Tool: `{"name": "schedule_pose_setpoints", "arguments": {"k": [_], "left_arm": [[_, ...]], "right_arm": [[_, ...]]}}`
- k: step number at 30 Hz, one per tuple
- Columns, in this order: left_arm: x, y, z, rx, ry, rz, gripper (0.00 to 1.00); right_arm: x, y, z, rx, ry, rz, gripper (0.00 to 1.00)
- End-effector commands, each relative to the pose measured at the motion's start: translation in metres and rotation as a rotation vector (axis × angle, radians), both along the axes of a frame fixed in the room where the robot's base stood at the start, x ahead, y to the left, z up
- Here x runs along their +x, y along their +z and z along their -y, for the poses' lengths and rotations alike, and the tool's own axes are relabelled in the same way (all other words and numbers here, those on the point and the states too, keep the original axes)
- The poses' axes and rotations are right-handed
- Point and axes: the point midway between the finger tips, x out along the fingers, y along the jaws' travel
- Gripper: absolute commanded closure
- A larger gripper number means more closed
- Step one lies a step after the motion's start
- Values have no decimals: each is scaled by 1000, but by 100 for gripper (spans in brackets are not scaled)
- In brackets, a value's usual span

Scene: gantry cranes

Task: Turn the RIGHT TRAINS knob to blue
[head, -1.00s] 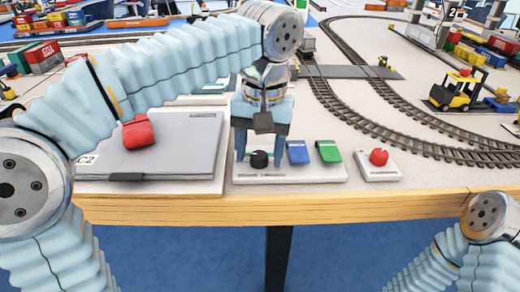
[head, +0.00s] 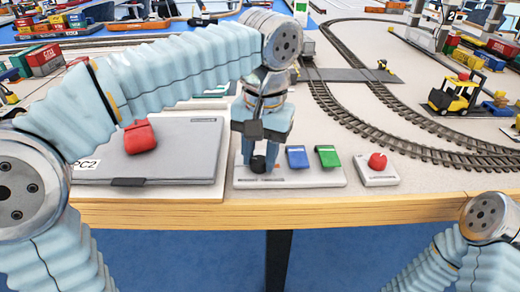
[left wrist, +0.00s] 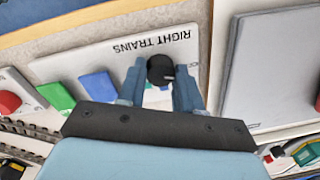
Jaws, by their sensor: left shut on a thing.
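The black RIGHT TRAINS knob (head: 258,164) stands at the left end of a white control panel (head: 300,180). In the left wrist view the knob (left wrist: 161,70) sits between the fingers of my left gripper (left wrist: 160,85), with a pale pointer line on it. My left gripper (head: 259,160) points down and is shut on the knob. A blue block (head: 297,157) and a green block (head: 328,156) sit to its right on the panel. The RIGHT TRAINS label (left wrist: 152,45) shows upside down in the left wrist view. My right gripper is out of view; only its arm shows.
A red button (head: 377,161) on a small white box is right of the panel. A grey closed laptop (head: 185,160) with a red object (head: 140,137) on it lies left. Tracks (head: 420,150) curve behind. A yellow forklift (head: 453,97) stands back right.

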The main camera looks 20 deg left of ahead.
Motion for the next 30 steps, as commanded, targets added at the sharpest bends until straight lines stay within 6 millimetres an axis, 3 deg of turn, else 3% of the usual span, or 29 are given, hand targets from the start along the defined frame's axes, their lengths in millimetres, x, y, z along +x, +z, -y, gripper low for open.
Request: {"name": "schedule_pose_setpoints", "arguments": {"k": [30], "left_arm": [[0, 3, -2, 0, -931, 3, 96]], "right_arm": [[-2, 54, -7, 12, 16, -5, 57]]}}
